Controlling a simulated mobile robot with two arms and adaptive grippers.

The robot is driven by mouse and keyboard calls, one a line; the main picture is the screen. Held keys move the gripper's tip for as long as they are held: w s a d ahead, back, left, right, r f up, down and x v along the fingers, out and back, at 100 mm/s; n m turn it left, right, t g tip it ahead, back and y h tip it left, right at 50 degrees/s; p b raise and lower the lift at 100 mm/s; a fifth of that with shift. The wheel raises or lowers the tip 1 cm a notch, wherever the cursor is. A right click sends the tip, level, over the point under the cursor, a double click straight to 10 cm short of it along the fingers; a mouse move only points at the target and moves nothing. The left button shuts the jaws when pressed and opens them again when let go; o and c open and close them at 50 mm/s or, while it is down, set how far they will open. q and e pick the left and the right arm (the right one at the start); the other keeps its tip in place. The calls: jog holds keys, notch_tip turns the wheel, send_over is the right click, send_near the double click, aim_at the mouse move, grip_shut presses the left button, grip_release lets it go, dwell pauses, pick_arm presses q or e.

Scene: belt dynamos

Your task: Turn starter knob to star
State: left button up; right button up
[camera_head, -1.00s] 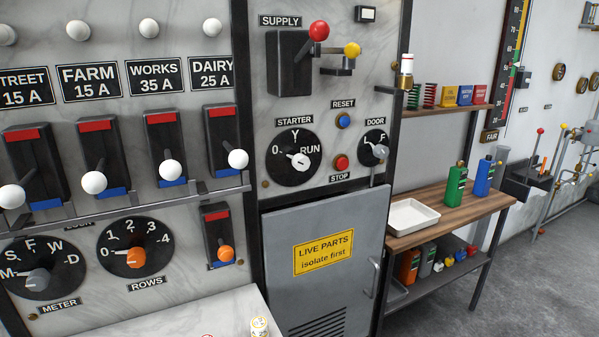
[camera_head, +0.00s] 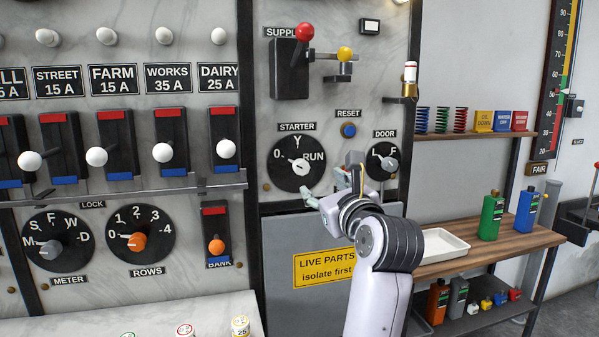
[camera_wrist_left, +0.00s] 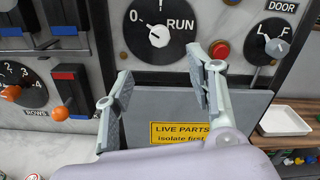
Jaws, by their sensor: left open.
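The starter knob (camera_head: 301,167) is white on a round black dial marked 0, Y and RUN, under the STARTER label (camera_head: 297,127). Which mark its pointer faces is too small to tell surely. My left gripper (camera_head: 328,178) is in front of the panel, just below and right of the dial. In the left wrist view its fingers (camera_wrist_left: 160,65) are spread with nothing between them. The knob (camera_wrist_left: 158,36) shows there above the gap, apart from both fingers. The right gripper is not in view.
The red stop button (camera_wrist_left: 220,50) lies close by the right finger. The DOOR knob (camera_head: 388,162) and blue reset button (camera_head: 348,130) are nearby. The supply lever (camera_head: 301,37) juts out above. A grey cabinet door (camera_head: 280,290) is below; a workbench (camera_head: 515,243) stands right.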

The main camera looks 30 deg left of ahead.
pick_arm(q)
jog(key=p, duration=0.1)
send_near(303, 169)
jog(key=p+x, duration=0.2)
jog(key=x, duration=0.9)
jog(key=shift+a, duration=0.15)
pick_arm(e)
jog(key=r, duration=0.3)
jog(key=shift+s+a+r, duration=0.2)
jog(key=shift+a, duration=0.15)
pick_arm(q)
jog(key=shift+c, duration=0.2)
jog(key=c, duration=1.1)
jog(key=shift+c, duration=0.2)
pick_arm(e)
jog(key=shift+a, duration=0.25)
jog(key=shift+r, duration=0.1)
